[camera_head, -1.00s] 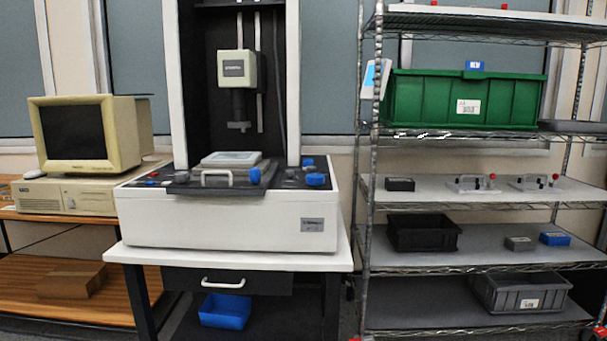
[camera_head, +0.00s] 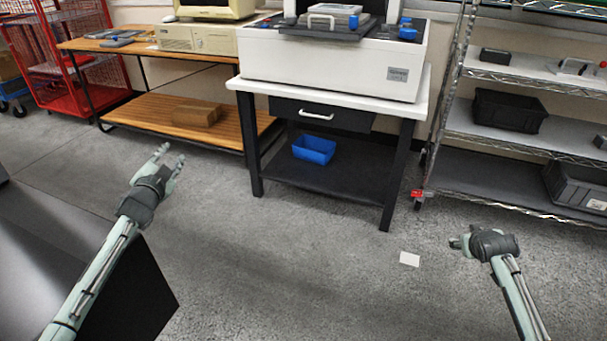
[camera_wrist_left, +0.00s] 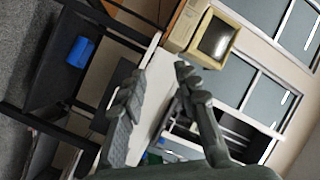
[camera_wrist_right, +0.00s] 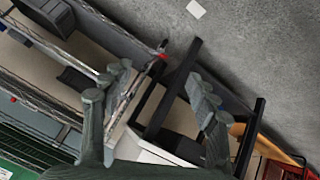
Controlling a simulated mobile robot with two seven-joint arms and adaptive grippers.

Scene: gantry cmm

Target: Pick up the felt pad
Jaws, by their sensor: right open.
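A small flat pale square, which looks like the felt pad (camera_head: 409,259), lies on the grey floor in front of the machine's table. It also shows at the top of the right wrist view (camera_wrist_right: 196,9). My right gripper (camera_head: 456,243) is to the right of it in the head view, apart from it, open and empty. Its spread fingers (camera_wrist_right: 158,75) show in the right wrist view. My left gripper (camera_head: 172,154) is farther left, over the floor in front of the wooden bench. Its fingers (camera_wrist_left: 161,72) are apart with nothing between them.
The white-topped table (camera_head: 417,106) carries the measuring machine (camera_head: 330,62); a blue bin (camera_head: 314,149) is on its lower shelf. A wire shelf rack (camera_head: 540,205) stands right, a wooden bench (camera_head: 150,113) left. A dark box-like surface (camera_head: 85,265) is at lower left. The middle floor is mostly clear.

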